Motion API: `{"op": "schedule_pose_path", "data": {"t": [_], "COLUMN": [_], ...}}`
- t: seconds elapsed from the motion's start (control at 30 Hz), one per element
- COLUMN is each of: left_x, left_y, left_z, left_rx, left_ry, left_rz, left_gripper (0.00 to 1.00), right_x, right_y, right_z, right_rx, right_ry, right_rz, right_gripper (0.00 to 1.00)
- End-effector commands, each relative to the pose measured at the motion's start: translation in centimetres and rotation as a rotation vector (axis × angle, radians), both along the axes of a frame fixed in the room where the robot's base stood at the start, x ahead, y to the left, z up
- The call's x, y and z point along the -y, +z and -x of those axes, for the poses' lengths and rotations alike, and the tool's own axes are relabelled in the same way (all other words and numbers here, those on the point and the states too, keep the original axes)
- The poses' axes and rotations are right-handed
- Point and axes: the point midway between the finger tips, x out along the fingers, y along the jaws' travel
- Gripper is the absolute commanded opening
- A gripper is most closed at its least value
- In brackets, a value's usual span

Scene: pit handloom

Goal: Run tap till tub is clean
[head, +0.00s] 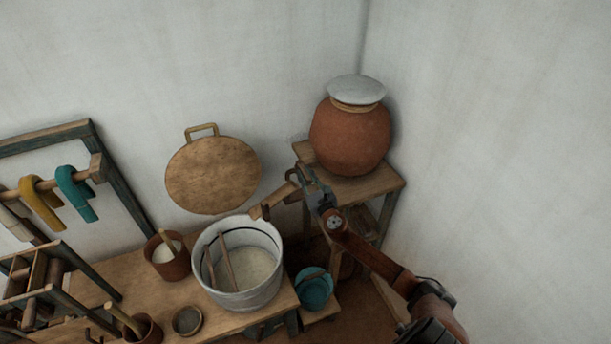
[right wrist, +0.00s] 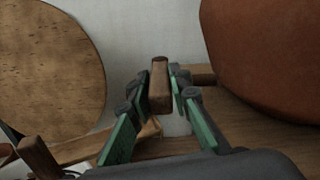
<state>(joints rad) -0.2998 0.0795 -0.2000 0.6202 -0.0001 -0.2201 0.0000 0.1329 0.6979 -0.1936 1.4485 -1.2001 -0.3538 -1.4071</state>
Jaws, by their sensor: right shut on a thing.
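The tub (head: 213,283) is a pale round vessel on the low bench. It holds whitish contents, with a dark line around its inner wall and sticks leaning inside. A wooden spout (head: 272,204) reaches out over the tub's back right rim; it also shows at lower left in the right wrist view (right wrist: 90,149). My right gripper (head: 306,185) is at the spout's inner end, beside the clay pot (head: 350,137). In the right wrist view its fingers are shut on an upright wooden tap handle (right wrist: 160,86). I cannot make out any running water. My left gripper is out of view.
The lidded pot stands on a wooden stand (head: 388,184) in the corner. A round wooden lid (head: 213,175) leans on the wall. A brown pot (head: 167,262) and small bowl (head: 187,320) share the bench. A teal bucket (head: 314,290) sits below. A yarn rack is left.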

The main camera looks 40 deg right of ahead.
Motion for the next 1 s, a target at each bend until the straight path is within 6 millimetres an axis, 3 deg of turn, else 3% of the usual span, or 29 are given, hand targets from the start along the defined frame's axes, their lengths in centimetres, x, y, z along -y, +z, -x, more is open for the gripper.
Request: {"op": "schedule_pose_path", "data": {"t": [0.17,0.67,1.0], "left_x": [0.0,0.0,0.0], "left_y": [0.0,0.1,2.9], "left_z": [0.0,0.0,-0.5], "left_rx": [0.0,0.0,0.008], "left_ry": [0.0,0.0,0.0], "left_rz": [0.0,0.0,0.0], "left_gripper": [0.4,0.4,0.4], "right_x": [0.0,0.0,-1.0], "right_y": [0.0,0.0,0.5], "right_z": [0.0,0.0,-0.3], "right_rx": [0.0,0.0,0.001], "right_ry": [-0.001,-0.004,-0.119], "right_rz": [0.0,0.0,-0.006], "right_gripper": [0.0,0.0,0.0]}}
